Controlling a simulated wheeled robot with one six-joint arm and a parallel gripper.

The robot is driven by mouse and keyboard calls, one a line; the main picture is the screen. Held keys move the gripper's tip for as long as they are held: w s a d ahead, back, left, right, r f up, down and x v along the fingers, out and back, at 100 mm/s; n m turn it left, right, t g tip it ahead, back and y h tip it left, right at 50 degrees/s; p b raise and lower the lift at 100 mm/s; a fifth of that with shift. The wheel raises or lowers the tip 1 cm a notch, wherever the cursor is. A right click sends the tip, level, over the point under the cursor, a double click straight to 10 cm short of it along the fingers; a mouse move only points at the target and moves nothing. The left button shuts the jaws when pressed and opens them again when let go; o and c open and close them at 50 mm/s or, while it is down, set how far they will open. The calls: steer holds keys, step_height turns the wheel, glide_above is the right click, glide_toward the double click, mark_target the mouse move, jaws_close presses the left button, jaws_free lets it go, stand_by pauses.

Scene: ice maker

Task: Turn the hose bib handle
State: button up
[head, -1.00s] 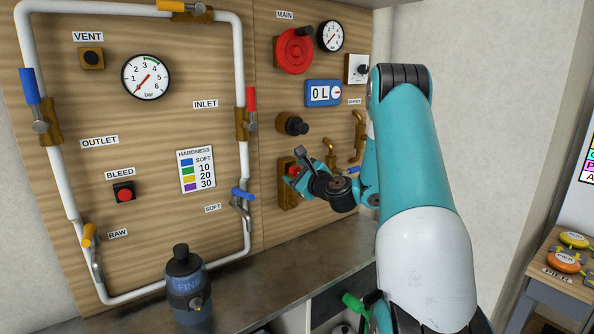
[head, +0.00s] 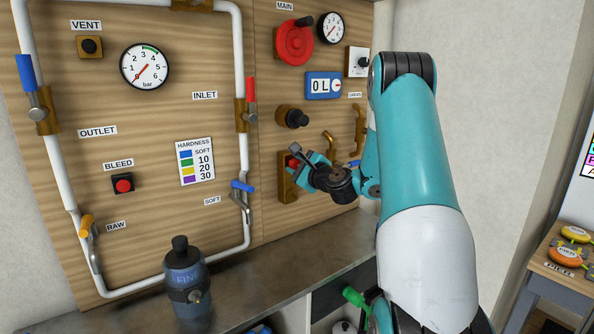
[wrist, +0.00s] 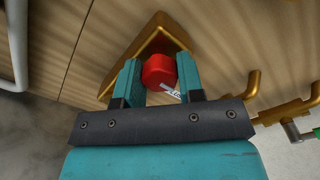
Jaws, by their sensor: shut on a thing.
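My gripper (head: 299,163) is at a brass block (head: 286,186) on the wooden panel, right of the SOFT label. In the wrist view my gripper (wrist: 160,82) has a teal finger on each side of a red knob (wrist: 158,70) and is shut on it. The knob stands in front of a brass plate (wrist: 118,70). The knob also shows in the head view (head: 292,161), partly hidden by my gripper. I cannot tell from the frames whether this knob is the hose bib handle.
Brass pipe fittings (head: 330,143) stick out just right of my gripper; they also show in the wrist view (wrist: 252,84). A black knob (head: 293,117) is above. The grey counter (head: 275,255) is below, with a dark bottle (head: 187,285) at its left.

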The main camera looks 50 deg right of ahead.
steer(key=n+b, duration=0.5)
steer(key=shift+f, duration=0.3)
steer(key=n+b, duration=0.4)
steer(key=n, duration=0.1)
steer(key=shift+f+b, duration=0.1)
steer(key=shift+b, duration=0.2)
steer(key=n+b, duration=0.5)
steer(key=b, duration=0.1)
steer(key=n+b, duration=0.2)
steer(key=b, duration=0.1)
steer(key=shift+n, duration=0.4)
steer(key=shift+r, duration=0.2)
steer(key=o, duration=0.9)
